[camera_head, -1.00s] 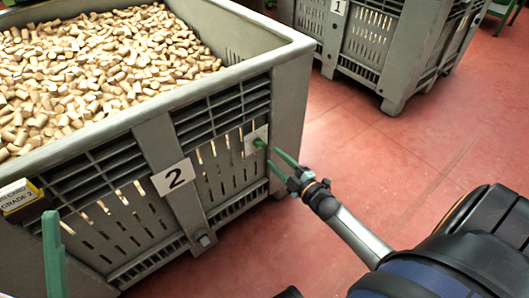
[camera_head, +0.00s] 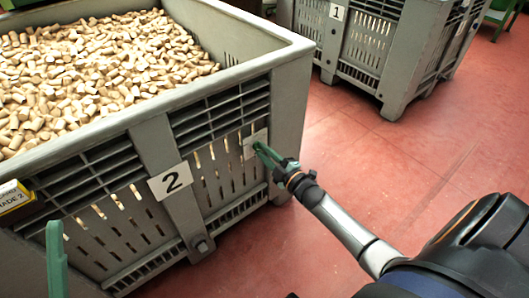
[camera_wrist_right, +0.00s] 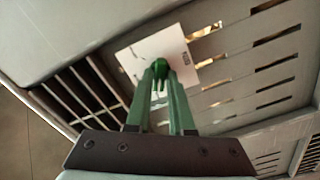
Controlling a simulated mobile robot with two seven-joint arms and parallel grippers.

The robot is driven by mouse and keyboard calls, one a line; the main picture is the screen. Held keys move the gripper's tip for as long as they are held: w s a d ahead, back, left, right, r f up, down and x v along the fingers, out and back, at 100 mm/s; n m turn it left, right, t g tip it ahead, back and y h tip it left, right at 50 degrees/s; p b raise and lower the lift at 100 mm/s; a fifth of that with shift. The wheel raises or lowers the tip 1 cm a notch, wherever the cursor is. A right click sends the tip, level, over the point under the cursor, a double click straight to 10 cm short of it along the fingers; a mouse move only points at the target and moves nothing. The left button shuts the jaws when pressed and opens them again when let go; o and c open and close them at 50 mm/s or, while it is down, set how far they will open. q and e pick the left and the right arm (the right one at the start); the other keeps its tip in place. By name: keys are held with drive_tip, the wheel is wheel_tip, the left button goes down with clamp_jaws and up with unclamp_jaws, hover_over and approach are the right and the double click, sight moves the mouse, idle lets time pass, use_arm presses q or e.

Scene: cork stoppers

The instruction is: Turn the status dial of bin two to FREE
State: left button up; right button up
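Bin two is the grey slatted crate (camera_head: 232,88) full of corks, with a "2" label (camera_head: 170,181) on its front. Its status dial is a small green knob (camera_wrist_right: 160,68) on a white plate (camera_wrist_right: 158,55), near the crate's right corner; the plate also shows in the head view (camera_head: 254,140). My right gripper (camera_head: 264,152) is at the dial, its green fingers closed in on both sides of the knob. The knob's pointing direction is hidden, and the plate's small dark print is unreadable. One green finger of my left gripper (camera_head: 57,262) shows at lower left.
A second grey crate labelled "1" (camera_head: 337,12) stands behind at the upper right. A yellow-and-white grade card (camera_head: 14,196) is on the crate's left front. Red floor (camera_head: 400,150) lies clear between the crates and my right arm.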

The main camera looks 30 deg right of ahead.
clamp_jaws()
drive_tip(key=shift+m, duration=0.3)
drive_tip(key=m+p, duration=0.2)
drive_tip(key=m, duration=0.1)
drive_tip(key=shift+r+m, duration=0.1)
drive_tip(key=shift+m, duration=0.3)
drive_tip(key=m+p, duration=0.1)
drive_tip(key=m, duration=0.3)
drive_tip(key=shift+m+p, duration=0.5)
drive_tip(key=shift+m, duration=1.2)
drive_tip(key=shift+o, duration=2.4)
unclamp_jaws()
